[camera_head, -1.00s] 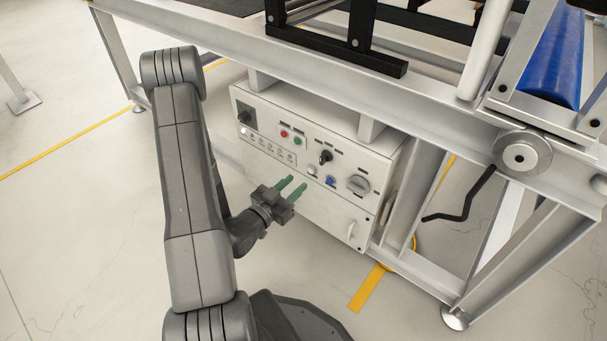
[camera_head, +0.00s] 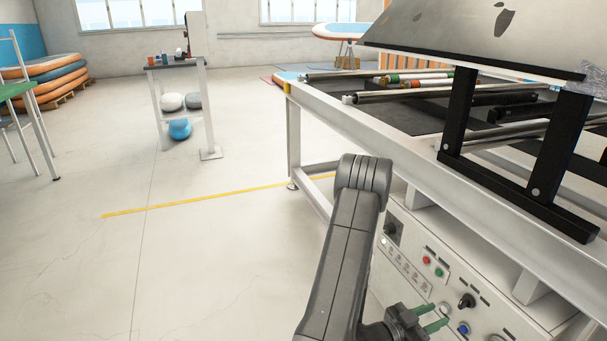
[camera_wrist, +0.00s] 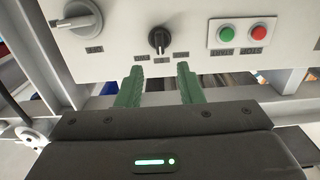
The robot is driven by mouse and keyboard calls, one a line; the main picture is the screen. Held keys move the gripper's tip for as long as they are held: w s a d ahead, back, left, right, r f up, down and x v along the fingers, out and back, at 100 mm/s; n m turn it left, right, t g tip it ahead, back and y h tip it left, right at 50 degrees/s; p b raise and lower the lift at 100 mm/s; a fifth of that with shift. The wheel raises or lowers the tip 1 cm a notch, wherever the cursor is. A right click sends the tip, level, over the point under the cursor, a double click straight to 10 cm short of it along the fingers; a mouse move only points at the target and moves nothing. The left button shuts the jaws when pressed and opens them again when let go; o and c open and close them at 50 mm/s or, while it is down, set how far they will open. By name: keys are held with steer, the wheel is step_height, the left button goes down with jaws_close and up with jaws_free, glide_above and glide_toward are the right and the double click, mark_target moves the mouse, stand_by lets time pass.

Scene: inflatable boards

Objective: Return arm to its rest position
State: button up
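My gripper (camera_head: 433,317) is at the lower right of the head view, in front of the control panel (camera_head: 408,248) under the machine table. Its two green fingers also show in the wrist view (camera_wrist: 158,84). They are apart with nothing between them, so the gripper is open and empty. The wrist view looks at the panel with a black rotary switch (camera_wrist: 159,40), a green button (camera_wrist: 226,33), a red button (camera_wrist: 258,32) and a grey knob (camera_wrist: 78,17). The fingertips point at the panel below the black switch; I cannot tell whether they touch it.
The metal machine frame (camera_head: 320,112) fills the right side, with a large monitor (camera_head: 460,35) above it. A small table (camera_head: 178,66) with balls below stands further back. Stacked inflatable boards (camera_head: 52,75) are at the far left. The floor (camera_head: 150,270) at left is clear.

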mark_target(462, 305)
steer(key=b+x, duration=0.1)
steer(key=x, duration=0.8)
steer(key=shift+d, duration=0.1)
steer(key=p+v, duration=0.2)
steer(key=v, duration=1.2)
steer(key=b+x, duration=0.2)
steer(key=x, duration=1.2)
steer(key=shift+d, duration=0.1)
steer(key=m+p, duration=0.2)
steer(key=m, duration=0.2)
steer(key=shift+s+r+m, duration=0.1)
steer(key=shift+m, duration=0.2)
steer(key=m+p, duration=0.2)
steer(key=m, duration=0.2)
steer(key=shift+s+p, duration=0.1)
steer(key=shift+p, duration=0.25)
steer(key=v, duration=0.7)
steer(key=shift+a, duration=0.35)
